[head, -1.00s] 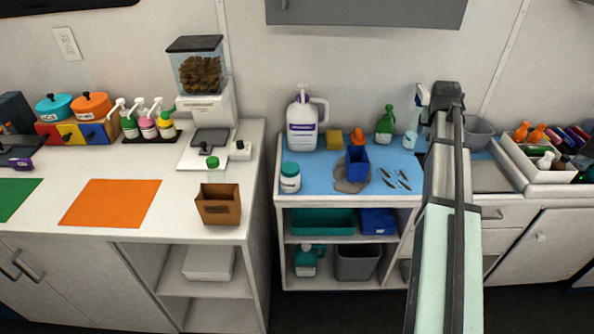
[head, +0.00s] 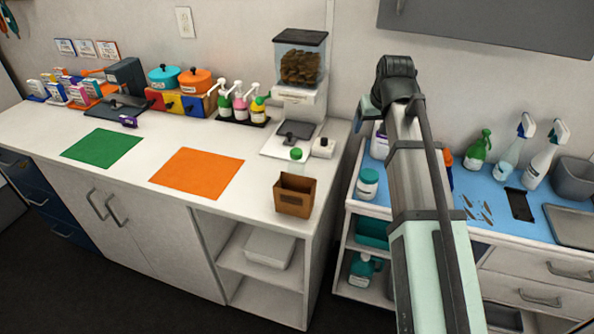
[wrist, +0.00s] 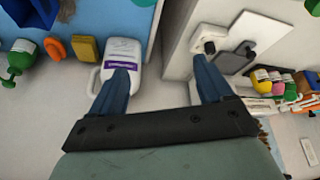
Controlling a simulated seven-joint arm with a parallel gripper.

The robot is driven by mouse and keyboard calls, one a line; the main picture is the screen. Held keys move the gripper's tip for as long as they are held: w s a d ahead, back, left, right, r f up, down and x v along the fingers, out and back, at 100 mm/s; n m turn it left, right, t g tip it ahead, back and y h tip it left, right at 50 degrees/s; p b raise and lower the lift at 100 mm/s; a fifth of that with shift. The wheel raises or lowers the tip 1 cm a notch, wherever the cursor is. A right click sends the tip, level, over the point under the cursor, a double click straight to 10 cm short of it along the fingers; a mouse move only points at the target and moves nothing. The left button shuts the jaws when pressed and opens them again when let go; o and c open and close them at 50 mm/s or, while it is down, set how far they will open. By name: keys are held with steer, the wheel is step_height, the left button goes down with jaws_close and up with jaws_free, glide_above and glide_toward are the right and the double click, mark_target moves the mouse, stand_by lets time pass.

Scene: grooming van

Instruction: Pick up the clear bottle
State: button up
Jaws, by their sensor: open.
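A pale, see-through spray bottle (head: 513,150) with a white head stands on the blue mat at the right. My gripper (wrist: 164,73) is open, its two blue fingers apart with nothing held between them. In the wrist view, a white jug with a purple label (wrist: 120,52) shows by one finger. The arm hides my gripper in the head view.
A scale (head: 293,137), treat dispenser (head: 301,70) and pump bottles (head: 241,105) stand near the counter's back. Orange (head: 197,173) and green (head: 103,147) mats lie bare. A white jar (head: 367,184) and green spray bottle (head: 479,150) stand on the blue-topped cart. A gap separates counter and cart.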

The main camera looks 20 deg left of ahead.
mark_target(296, 151)
steer(key=s+a+r+n+g+y, duration=0.1)
steer(key=s+a+r+n, duration=0.25)
steer(key=s+a, duration=1.05)
steer(key=shift+n+g, duration=0.25)
steer(key=shift+g, duration=0.05)
steer(key=w+a+f, duration=0.1)
steer(key=f, duration=0.1)
steer(key=w+a+f, duration=0.1)
steer(key=f, duration=0.2)
steer(key=w+a+f, duration=0.2)
steer(key=f, duration=0.1)
steer(key=shift+y, duration=0.3)
steer(key=shift+w+x, duration=0.2)
steer(key=shift+x, duration=2.5)
steer(key=shift+d, duration=0.15)
steer(key=c, duration=1.4)
steer(key=shift+r, duration=0.2)
